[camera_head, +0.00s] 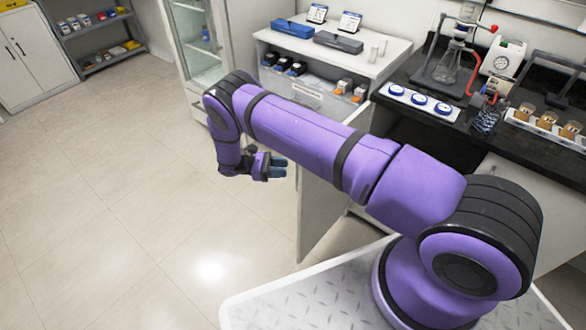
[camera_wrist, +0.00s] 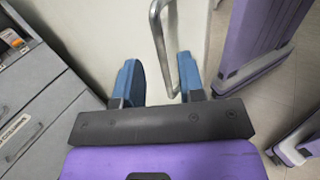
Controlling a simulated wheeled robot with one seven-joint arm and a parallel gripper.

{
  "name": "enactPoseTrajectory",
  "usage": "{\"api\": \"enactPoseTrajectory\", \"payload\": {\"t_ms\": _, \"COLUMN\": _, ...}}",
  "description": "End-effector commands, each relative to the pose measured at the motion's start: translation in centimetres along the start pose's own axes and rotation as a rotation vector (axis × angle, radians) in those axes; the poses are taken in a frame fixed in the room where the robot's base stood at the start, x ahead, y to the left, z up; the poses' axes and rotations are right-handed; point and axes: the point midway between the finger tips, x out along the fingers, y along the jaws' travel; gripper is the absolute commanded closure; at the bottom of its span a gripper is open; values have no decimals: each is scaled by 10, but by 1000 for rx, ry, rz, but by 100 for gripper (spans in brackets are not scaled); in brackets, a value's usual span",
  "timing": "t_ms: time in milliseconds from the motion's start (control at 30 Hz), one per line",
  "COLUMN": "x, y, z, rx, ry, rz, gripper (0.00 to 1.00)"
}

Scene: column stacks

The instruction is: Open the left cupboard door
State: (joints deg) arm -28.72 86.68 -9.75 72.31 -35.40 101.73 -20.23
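The left cupboard door (camera_head: 318,215) is a pale panel below the black counter. It stands swung well out from the counter front, partly hidden behind my arm. My gripper (camera_head: 283,167) is at the left side of this door, with its blue fingers pointing towards it. In the wrist view, the door's pale face (camera_wrist: 115,35) carries a curved metal handle (camera_wrist: 158,35). My gripper (camera_wrist: 160,80) is open, with the lower part of the handle between its two fingers and a gap on each side. Contact with the handle cannot be told.
Another pale cupboard panel (camera_head: 515,200) is under the black counter (camera_head: 400,132), which holds glassware and instruments. A grey drawer unit (camera_wrist: 38,115) is close on the left in the wrist view. A white shelf unit (camera_head: 385,62) stands behind the door. The floor (camera_head: 130,210) at left is clear.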

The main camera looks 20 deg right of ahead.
Motion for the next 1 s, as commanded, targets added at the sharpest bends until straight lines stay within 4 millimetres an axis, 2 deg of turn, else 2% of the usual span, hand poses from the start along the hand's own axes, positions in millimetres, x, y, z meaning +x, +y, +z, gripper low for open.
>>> {"api": "enactPoseTrajectory", "payload": {"t_ms": 100, "x": -23, "y": 0, "z": -1, "rx": 2, "ry": 3, "rz": 2, "gripper": 64}}
{"api": "enactPoseTrajectory", "payload": {"t_ms": 333, "x": -47, "y": 0, "z": 0, "rx": 1, "ry": 1, "rz": 1, "gripper": 64}}
{"api": "enactPoseTrajectory", "payload": {"t_ms": 1000, "x": -52, "y": 2, "z": 3, "rx": 3, "ry": 7, "rz": -3, "gripper": 64}}
